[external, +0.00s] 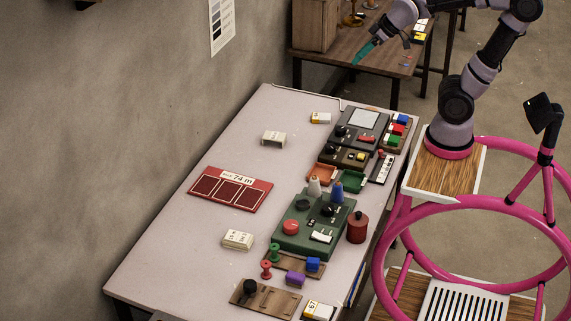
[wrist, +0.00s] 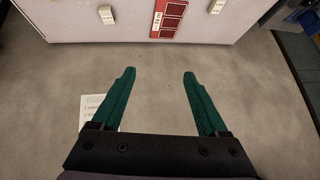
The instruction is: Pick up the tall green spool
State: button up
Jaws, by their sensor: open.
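A small green spool (external: 274,253) stands upright on the table, at the left end of a brown wooden board, close to the front left corner of the dark green box. A red spool (external: 266,269) stands just in front of it. My gripper (external: 356,61) is raised at the top of the external view, far from the spool. In the wrist view my gripper (wrist: 159,73) shows two green fingers spread apart with nothing between them. The green spool is not visible in the wrist view.
The pale table (external: 170,240) holds a dark green box (external: 290,238), a dark red canister (external: 357,228), blue block (external: 313,264), purple block (external: 295,279) and red panel (external: 230,189). The table's left side is mostly clear.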

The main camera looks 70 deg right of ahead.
jog(key=w+a+f+n+t+y, duration=0.1)
jog(key=w+a+f+n+t, duration=0.1)
jog(key=w+a+f+n, duration=1.65)
jog(key=n+t+y, duration=0.1)
jog(key=n+y, duration=0.3)
jog(key=n, duration=1.4)
send_near(276, 246)
jog(key=w+d+r, duration=0.2)
jog(key=w+r, duration=0.1)
jog(key=w+d+r, duration=0.2)
jog(key=d+r, duration=0.1)
jog(key=shift+w+d, duration=0.15)
jog(key=shift+w, duration=0.2)
jog(key=s+a+f+n, duration=0.1)
jog(key=s+f+n, duration=0.1)
jog(key=s+a+f+n+y, duration=0.1)
jog(key=s+f+n, duration=0.1)
jog(key=n, duration=0.1)
jog(key=s+a+f+n+g+y, duration=0.1)
jog(key=s+f+n, duration=0.1)
jog(key=n, duration=0.1)
jog(key=shift+a+f+n+y, duration=0.15)
jog(key=shift+a+n+y, duration=0.1)
jog(key=shift+y, duration=0.05)
jog(key=x, duration=0.4)
jog(key=shift+w+a+f, duration=0.2)
jog(key=shift+w, duration=0.05)
jog(key=x, duration=0.5)
jog(key=shift+w+f, duration=0.1)
jog(key=shift+w, duration=0.3)
